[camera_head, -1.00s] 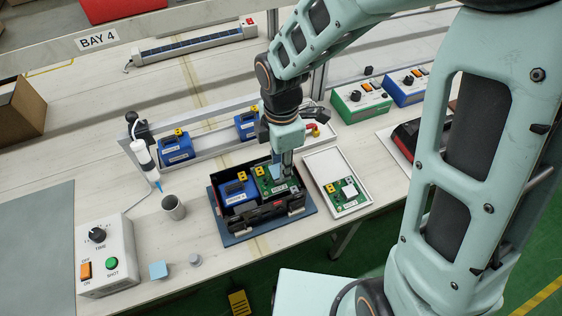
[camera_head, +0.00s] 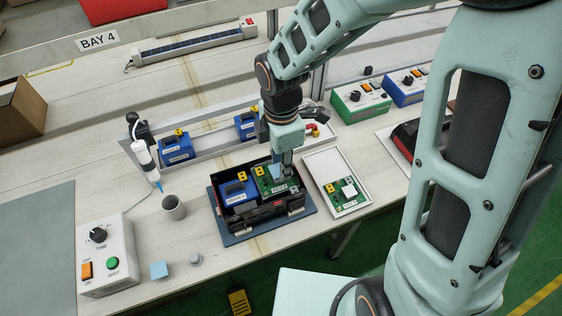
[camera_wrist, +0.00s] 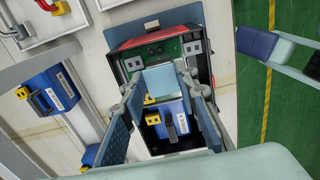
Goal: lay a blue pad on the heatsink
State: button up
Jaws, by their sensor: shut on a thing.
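My gripper (camera_head: 287,172) points down into the open black case (camera_head: 265,214), over the green board (camera_head: 263,184) at its right side. In the wrist view my gripper (camera_wrist: 160,84) is shut on a light blue pad (camera_wrist: 160,79), which spans between the two fingertips. The pad lies over the green board (camera_wrist: 168,49). It hides whatever is beneath it, so I cannot tell the heatsink there or whether the pad touches it. Another light blue pad (camera_head: 159,270) lies on the bench front. A second green board with a pale square block (camera_head: 349,190) sits in the white tray (camera_head: 321,160).
A blue module (camera_head: 238,191) fills the left half of the case, close to my fingers. The case stands on a blue mat (camera_head: 232,240). A metal cup (camera_head: 174,208), a dispenser syringe (camera_head: 145,163) and a control box (camera_head: 107,257) stand to the left.

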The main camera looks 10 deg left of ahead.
jog(key=shift+f+b, duration=0.4)
jog(key=shift+f, duration=0.25)
dwell(0.3)
jog(key=o, duration=0.9)
jog(key=shift+c, duration=0.2)
jog(key=shift+o, duration=0.2)
jog(key=o, duration=0.4)
jog(key=shift+r, duration=0.1)
jog(key=shift+r+p, duration=2.9)
jog(key=shift+r, duration=0.15)
jog(key=shift+w+f, duration=0.1)
jog(key=shift+f, duration=0.05)
